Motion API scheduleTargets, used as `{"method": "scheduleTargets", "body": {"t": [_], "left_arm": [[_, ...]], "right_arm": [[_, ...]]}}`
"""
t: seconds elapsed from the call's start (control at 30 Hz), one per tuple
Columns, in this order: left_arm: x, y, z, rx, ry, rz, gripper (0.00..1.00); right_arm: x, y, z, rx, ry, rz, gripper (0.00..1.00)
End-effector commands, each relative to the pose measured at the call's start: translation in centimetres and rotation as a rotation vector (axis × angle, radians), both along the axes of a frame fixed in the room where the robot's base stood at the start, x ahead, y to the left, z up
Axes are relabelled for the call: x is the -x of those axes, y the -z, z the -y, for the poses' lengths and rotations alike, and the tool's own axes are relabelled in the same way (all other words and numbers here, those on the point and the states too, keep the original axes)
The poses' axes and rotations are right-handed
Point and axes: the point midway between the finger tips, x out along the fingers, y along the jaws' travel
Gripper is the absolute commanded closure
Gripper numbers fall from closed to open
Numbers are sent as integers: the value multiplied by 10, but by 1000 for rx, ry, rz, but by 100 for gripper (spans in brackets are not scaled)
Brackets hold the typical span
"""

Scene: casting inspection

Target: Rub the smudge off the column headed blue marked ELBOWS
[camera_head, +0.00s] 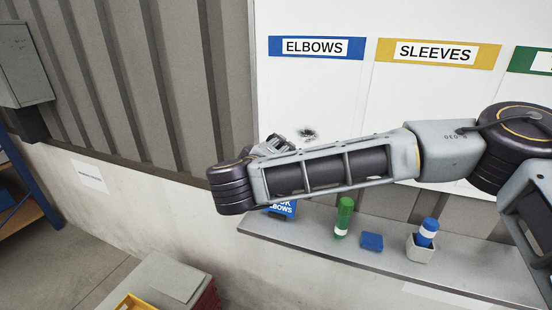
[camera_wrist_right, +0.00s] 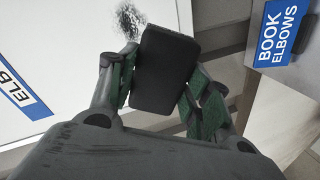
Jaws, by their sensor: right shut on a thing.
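The blue ELBOWS header (camera_head: 317,47) tops the left column of the white board. A dark grey smudge (camera_head: 308,133) lies low in that column, just above my right forearm. It also shows in the right wrist view (camera_wrist_right: 128,18), beside the held block's upper end. My right gripper (camera_head: 272,145) is mostly hidden behind my arm in the head view. In the right wrist view it (camera_wrist_right: 160,78) is shut on a dark rectangular block (camera_wrist_right: 166,68). I cannot tell whether the block touches the board. My left gripper is not in view.
A grey ledge (camera_head: 310,250) below the board holds a blue BOOK ELBOWS sign (camera_wrist_right: 282,32), a green marker (camera_head: 344,216), a blue block (camera_head: 371,242) and a pale cup (camera_head: 420,248) with a blue marker (camera_head: 428,230). A yellow SLEEVES header (camera_head: 436,53) is to the right.

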Motion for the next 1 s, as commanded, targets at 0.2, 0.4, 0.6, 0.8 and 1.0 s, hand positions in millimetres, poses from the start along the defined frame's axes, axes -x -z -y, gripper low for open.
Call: {"method": "scheduleTargets", "body": {"t": [0.2, 0.4, 0.6, 0.8, 1.0], "left_arm": [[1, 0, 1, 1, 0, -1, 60], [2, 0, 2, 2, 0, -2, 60], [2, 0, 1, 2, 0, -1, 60], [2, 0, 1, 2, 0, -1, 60], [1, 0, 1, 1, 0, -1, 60]], "right_arm": [[1, -6, 3, 22, 15, 69, 70], [2, -7, 5, 48, 26, 151, 70], [1, -8, 6, 67, 28, 215, 70], [1, -8, 6, 69, 27, 227, 70], [1, -8, 6, 69, 27, 226, 70]]}}
